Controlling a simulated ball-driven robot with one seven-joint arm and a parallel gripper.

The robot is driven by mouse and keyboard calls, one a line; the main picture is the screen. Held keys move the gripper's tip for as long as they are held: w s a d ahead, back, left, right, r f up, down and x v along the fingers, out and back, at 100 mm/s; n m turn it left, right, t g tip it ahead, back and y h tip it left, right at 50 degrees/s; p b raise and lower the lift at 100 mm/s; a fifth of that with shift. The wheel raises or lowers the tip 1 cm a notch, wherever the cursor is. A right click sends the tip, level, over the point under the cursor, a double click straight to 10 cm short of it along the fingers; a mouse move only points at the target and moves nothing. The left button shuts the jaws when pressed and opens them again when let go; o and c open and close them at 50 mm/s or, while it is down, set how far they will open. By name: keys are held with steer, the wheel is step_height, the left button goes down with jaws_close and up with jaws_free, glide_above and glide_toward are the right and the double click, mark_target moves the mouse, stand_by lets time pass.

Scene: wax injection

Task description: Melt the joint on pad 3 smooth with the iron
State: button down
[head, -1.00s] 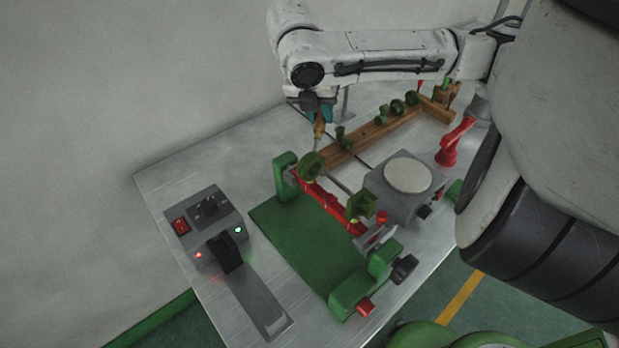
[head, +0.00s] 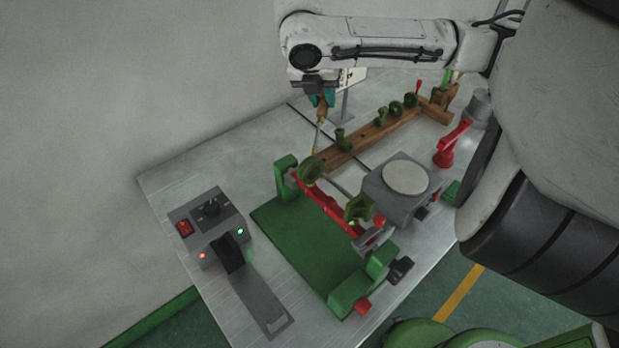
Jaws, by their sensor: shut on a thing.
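My gripper (head: 322,97), with teal fingertips, is shut on the iron's wooden handle (head: 321,112) and points down. The iron's thin metal shaft (head: 317,137) runs down towards a green wax piece (head: 311,168) at the far left end of a red bar (head: 325,200). The tip's contact with the wax cannot be told. Another green wax piece (head: 358,208) sits near the bar's near right end. The bar is held in a green fixture (head: 290,229). No pad numbers are readable, so I cannot tell which is pad 3.
A wooden rack (head: 360,140) with several green pieces lies behind the fixture. A grey block with a pale round plate (head: 405,177) stands to the right. A grey control box (head: 206,228) with red and green lights stands at the left. Bare metal table (head: 225,155) shows at back left.

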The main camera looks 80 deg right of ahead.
steer(key=shift+d+r, duration=0.2)
steer(key=shift+d, duration=0.05)
steer(key=shift+r, duration=0.15)
step_height(320, 180, up, 4)
steer(key=p, duration=0.3)
steer(key=shift+p, duration=0.4)
steer(key=shift+w+f, duration=0.1)
steer(key=shift+f, duration=0.1)
